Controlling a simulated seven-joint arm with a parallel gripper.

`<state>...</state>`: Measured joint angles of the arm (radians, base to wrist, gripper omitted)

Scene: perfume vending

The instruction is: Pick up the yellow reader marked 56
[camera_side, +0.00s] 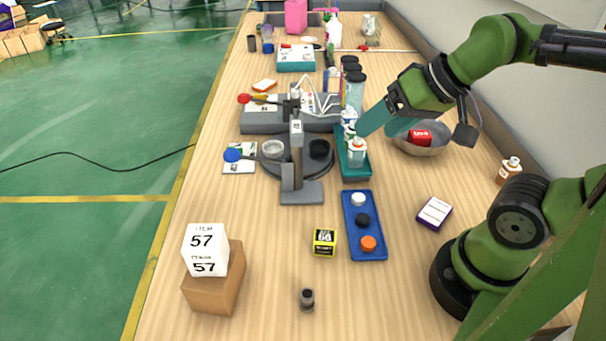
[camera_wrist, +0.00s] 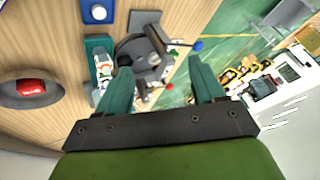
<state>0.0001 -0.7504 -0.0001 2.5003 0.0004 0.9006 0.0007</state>
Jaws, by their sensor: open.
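A small yellow and black cube (camera_side: 324,242) sits on the table left of the blue tray in the side view; its top carries dark print that I cannot read for certain. It looks like the yellow reader, and I cannot make it out in the wrist view. My gripper (camera_side: 378,130) has teal fingers spread apart with nothing between them. It is above the table near the teal bottle tray and the bowl, well behind the cube. In the wrist view my gripper (camera_wrist: 158,70) is open over the grey press stand (camera_wrist: 145,50).
A blue tray (camera_side: 365,205) with several caps lies right of the cube. A white 57 block (camera_side: 206,250) rests on a brown box (camera_side: 215,291). A dark small cylinder (camera_side: 307,299) stands in front. Bare wood surrounds the cube.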

